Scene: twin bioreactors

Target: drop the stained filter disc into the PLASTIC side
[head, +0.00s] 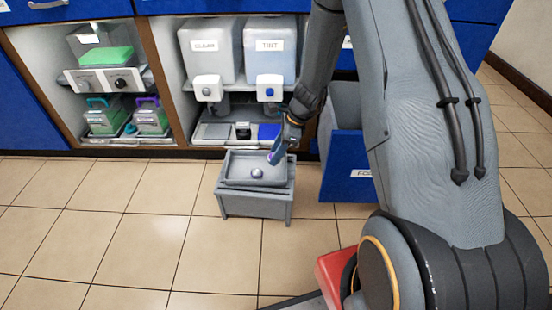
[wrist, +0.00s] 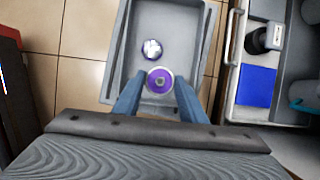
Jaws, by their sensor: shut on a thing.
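My gripper (head: 277,153) is above the grey tray (head: 232,182), its fingers pointing down. In the wrist view the fingers (wrist: 160,92) are shut on a round purple disc (wrist: 160,73) with a pale rim and a grey centre, which looks like the stained filter disc. A second small round piece, white with a purple edge (wrist: 152,49), lies in the tray just beyond it; it also shows in the head view (head: 256,172). No label reading PLASTIC is legible in either view.
The tray stands on a low grey stand (head: 255,207). A blue pull-out bin (head: 345,160) with a partly hidden label starting "FO" is to its right. Open shelves behind hold CLEAR (head: 207,60) and TINT (head: 270,62) tanks. Floor at left is clear.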

